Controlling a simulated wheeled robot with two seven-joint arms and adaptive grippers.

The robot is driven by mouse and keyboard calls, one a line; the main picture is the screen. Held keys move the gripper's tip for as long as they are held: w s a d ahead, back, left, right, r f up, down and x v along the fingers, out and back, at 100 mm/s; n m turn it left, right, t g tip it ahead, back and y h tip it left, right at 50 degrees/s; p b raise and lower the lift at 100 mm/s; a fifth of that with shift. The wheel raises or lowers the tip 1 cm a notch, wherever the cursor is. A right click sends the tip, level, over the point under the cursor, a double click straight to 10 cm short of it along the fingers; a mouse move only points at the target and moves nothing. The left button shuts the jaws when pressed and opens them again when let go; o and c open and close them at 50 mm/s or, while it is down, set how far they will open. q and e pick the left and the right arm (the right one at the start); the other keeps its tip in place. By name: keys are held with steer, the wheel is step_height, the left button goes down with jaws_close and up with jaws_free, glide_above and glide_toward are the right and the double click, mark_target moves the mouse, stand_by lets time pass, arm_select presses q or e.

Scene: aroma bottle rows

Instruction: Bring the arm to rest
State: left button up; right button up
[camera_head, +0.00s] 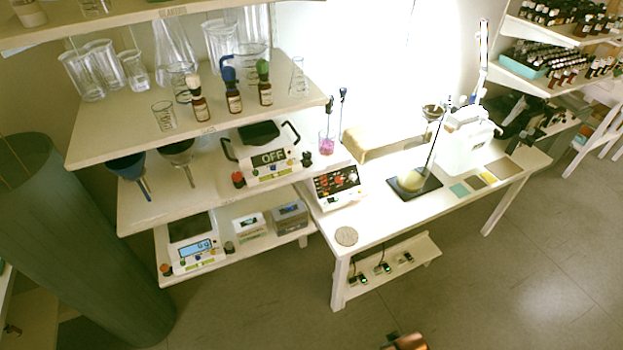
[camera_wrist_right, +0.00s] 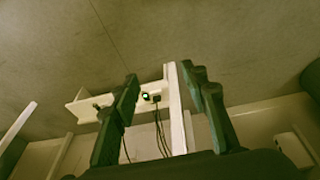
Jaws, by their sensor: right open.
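My right gripper (camera_wrist_right: 163,82) shows in the right wrist view with its two dark fingers spread apart. It is open, with nothing between the fingers. Beyond it are a white table leg and a low shelf with cables, apart from the fingers. Three brown dropper bottles stand upright in a row on the left shelf: one with a white top (camera_head: 199,107), one with a blue top (camera_head: 233,101) and one with a green top (camera_head: 264,92). No gripper touches them.
The white table (camera_head: 400,220) holds a hotplate device (camera_head: 338,185) and a dark stand base (camera_head: 415,185). Glassware crowds the left shelf (camera_head: 120,135). A dark green cylinder (camera_head: 80,240) stands at the left. The floor (camera_head: 500,290) at the lower right is mostly clear.

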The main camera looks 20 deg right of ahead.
steer(key=s+a+f+g, duration=0.1)
steer(key=s+f, duration=0.2)
steer(key=f, duration=0.9)
steer(key=s+f, duration=0.3)
steer(key=f, duration=0.8)
steer(key=s+f+n+g, duration=0.1)
steer(key=s+f, duration=1.3)
steer(key=s, duration=0.4)
steer(key=shift+f+y, duration=0.3)
steer(key=shift+f, duration=0.05)
steer(key=shift+c, duration=0.5)
